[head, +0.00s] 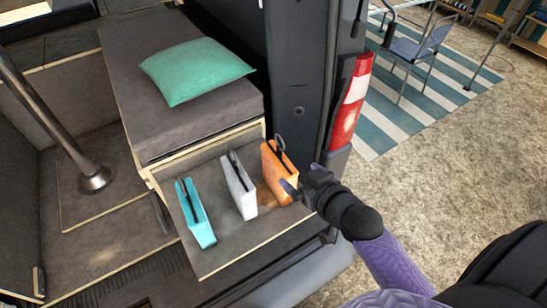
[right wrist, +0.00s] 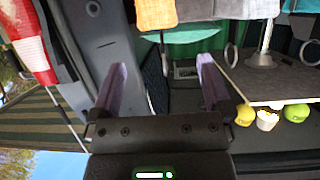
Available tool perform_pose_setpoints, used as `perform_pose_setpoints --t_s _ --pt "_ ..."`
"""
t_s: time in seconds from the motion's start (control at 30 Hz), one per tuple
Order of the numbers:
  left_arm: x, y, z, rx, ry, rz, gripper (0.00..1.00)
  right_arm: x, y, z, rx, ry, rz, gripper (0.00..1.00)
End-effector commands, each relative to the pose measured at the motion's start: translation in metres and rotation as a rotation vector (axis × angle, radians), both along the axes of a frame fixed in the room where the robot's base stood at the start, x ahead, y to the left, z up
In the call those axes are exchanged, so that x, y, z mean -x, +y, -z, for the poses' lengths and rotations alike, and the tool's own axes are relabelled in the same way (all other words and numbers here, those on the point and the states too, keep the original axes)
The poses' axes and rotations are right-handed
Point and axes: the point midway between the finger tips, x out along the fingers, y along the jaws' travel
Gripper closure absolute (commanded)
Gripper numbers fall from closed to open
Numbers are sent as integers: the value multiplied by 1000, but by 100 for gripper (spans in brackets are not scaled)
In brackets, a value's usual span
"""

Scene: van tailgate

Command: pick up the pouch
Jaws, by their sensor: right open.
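Three upright pouches with dark straps stand in a row on a pull-out board at the van's rear: a teal pouch (head: 197,215), a pale grey pouch (head: 240,187) and an orange pouch (head: 276,170). My right gripper (head: 300,182) is close to the right side of the orange pouch, open and empty. In the right wrist view the open fingers (right wrist: 162,82) have nothing between them. The orange pouch (right wrist: 155,14), grey pouch (right wrist: 195,10) and teal pouch (right wrist: 251,9) show at the top edge there, beyond the fingertips. My left gripper is out of view.
The pull-out board (head: 215,260) has free room in front of the pouches. A green cushion (head: 195,70) lies on the grey bench (head: 190,120) behind. The van's door pillar and red-white tail light (head: 350,105) stand close to my right gripper. A metal post (head: 60,120) rises at left.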

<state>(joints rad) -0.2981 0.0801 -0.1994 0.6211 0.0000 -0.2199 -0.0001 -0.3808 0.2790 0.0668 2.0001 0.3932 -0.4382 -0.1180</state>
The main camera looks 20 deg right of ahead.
Motion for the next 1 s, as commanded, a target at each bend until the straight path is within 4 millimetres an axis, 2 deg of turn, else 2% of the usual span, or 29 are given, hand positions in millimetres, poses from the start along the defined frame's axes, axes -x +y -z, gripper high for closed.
perform_pose_setpoints --t_s 0.1,0.4,0.5,0.7,1.0 --pt "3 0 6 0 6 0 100 -22 2 11 -1 -1 0 0" --pt "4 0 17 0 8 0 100 -69 7 38 -1 -1 1 0" --pt "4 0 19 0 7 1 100 -77 8 41 0 0 1 0" --pt "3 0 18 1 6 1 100 -77 8 40 1 1 1 0" --pt "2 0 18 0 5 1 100 -77 8 40 1 1 1 64"
